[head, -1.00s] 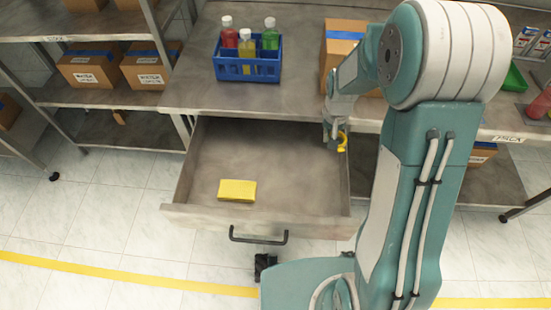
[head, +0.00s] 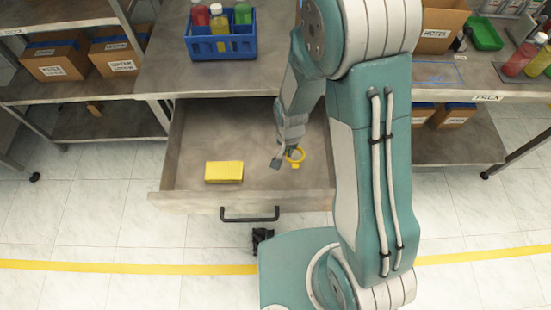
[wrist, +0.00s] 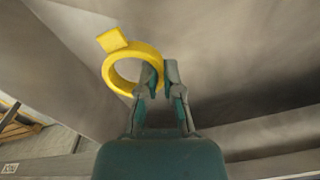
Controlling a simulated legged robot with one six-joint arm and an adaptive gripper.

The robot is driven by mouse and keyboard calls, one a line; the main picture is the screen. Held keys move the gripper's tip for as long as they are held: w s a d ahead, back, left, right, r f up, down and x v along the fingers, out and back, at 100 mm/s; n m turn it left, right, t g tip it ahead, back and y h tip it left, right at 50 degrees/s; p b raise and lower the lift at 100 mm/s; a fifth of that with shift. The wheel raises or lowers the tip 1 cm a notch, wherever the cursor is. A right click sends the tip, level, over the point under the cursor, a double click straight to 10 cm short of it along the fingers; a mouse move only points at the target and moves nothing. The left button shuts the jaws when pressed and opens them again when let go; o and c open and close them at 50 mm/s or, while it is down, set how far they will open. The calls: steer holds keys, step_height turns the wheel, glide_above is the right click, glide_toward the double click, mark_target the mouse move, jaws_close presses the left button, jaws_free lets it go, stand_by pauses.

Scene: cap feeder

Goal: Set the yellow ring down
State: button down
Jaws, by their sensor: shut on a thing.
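The yellow ring (head: 302,156) has a small square tab on its rim. It is over the right part of the open drawer (head: 205,135) in the head view. My gripper (head: 284,158) is shut on the ring's band. In the wrist view my gripper (wrist: 158,78) has its fingertips on the right side of the ring (wrist: 108,72), and the tab points to the upper left. I cannot tell whether the ring touches the drawer floor.
A yellow block (head: 224,172) lies in the drawer's front left. The drawer's middle is clear. A blue crate (head: 221,48) with bottles stands on the worktop (head: 165,70) behind. The drawer's front wall with its black handle (head: 249,216) faces me.

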steer(key=a+f, duration=0.2)
steer(key=f, duration=0.1)
steer(key=shift+w+a+f, duration=0.15)
steer(key=shift+w+a, duration=0.05)
steer(key=shift+a, duration=0.1)
steer(key=shift+a+f, duration=0.15)
steer(key=shift+f, duration=0.75)
steer(key=shift+a+f, duration=0.15)
steer(key=shift+f, duration=0.75)
steer(key=shift+f, duration=0.1)
steer(key=c, duration=0.8)
jaws_free()
